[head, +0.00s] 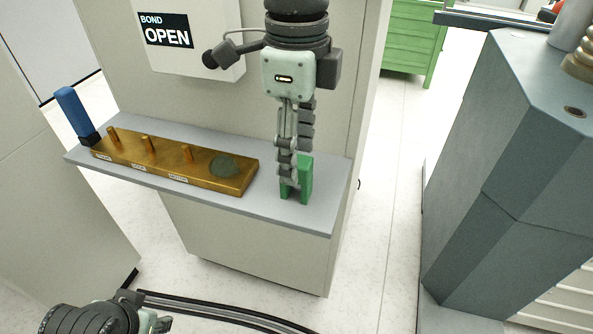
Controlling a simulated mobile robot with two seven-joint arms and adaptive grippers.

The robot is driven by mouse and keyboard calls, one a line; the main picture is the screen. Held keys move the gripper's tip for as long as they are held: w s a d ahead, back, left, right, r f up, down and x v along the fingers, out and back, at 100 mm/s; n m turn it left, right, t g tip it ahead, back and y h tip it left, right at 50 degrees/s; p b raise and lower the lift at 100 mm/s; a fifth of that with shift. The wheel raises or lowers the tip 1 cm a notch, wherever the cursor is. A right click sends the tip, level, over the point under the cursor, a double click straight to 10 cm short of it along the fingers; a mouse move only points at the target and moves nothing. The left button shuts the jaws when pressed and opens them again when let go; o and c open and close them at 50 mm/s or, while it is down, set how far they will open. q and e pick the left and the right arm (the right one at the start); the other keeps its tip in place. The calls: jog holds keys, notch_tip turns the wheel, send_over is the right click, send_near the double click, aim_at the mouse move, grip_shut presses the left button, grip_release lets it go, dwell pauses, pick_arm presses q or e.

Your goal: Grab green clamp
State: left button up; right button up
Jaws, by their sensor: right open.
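The green clamp (306,178) stands upright on the grey shelf (326,213), near its right end. My right gripper (290,184) points down at the clamp from above. Its fingers are open and overlap the clamp's left part in the head view, hiding some of it. I cannot tell whether the fingers touch the clamp. My left arm's end (150,322) shows at the bottom left edge, and its fingers are mostly cut off.
A brass block (200,178) with several pegs and a dark round patch lies left of the clamp. A blue object (74,110) stands at its left end. A sign (166,31) reads "BOND OPEN". A large grey machine (510,160) stands at right.

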notch_tip(320, 180, down, 2)
jog(key=shift+c, duration=0.2)
grip_shut()
jog(key=shift+r, duration=0.15)
